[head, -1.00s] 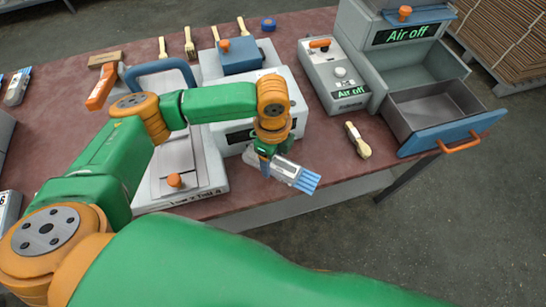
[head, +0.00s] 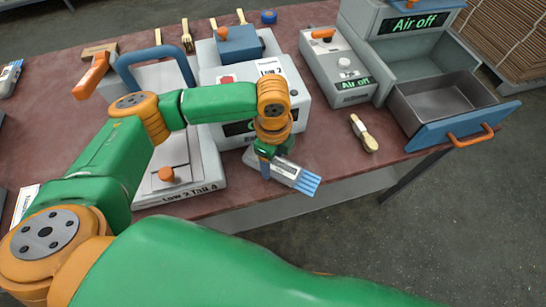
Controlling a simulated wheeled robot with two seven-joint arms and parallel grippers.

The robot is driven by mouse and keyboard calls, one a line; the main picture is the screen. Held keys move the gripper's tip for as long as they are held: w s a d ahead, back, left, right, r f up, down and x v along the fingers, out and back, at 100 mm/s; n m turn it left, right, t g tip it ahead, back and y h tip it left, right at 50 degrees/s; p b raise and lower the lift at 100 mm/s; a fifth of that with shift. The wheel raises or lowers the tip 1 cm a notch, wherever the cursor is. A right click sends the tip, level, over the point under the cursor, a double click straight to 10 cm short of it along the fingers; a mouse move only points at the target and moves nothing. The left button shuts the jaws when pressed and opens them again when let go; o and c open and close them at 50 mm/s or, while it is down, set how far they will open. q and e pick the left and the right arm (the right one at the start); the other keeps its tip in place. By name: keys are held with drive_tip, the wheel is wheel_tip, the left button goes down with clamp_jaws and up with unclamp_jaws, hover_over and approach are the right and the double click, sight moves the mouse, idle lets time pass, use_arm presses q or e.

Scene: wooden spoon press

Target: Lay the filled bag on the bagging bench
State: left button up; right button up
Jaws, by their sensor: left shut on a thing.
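My left gripper (head: 270,160) points down and is shut on a grey bag (head: 288,172) with a pale label and a blue striped end. The bag is tilted, its striped end pointing to the lower right. It shows over the front edge of the reddish worktop (head: 318,190); I cannot tell how high it is above it. The gripper hides the bag's left part. I cannot tell whether this worktop is the bagging bench. My right gripper is not in view.
A press with a blue handle (head: 150,55) stands left, a grey machine (head: 298,100) behind the bag. A control box (head: 335,68) and an open blue-fronted drawer (head: 452,122) stand right. A wooden spoon (head: 364,135) lies near the front edge. Another bag (head: 10,78) lies far left.

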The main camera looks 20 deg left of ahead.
use_arm(q)
drive_tip(key=shift+f, duration=0.3)
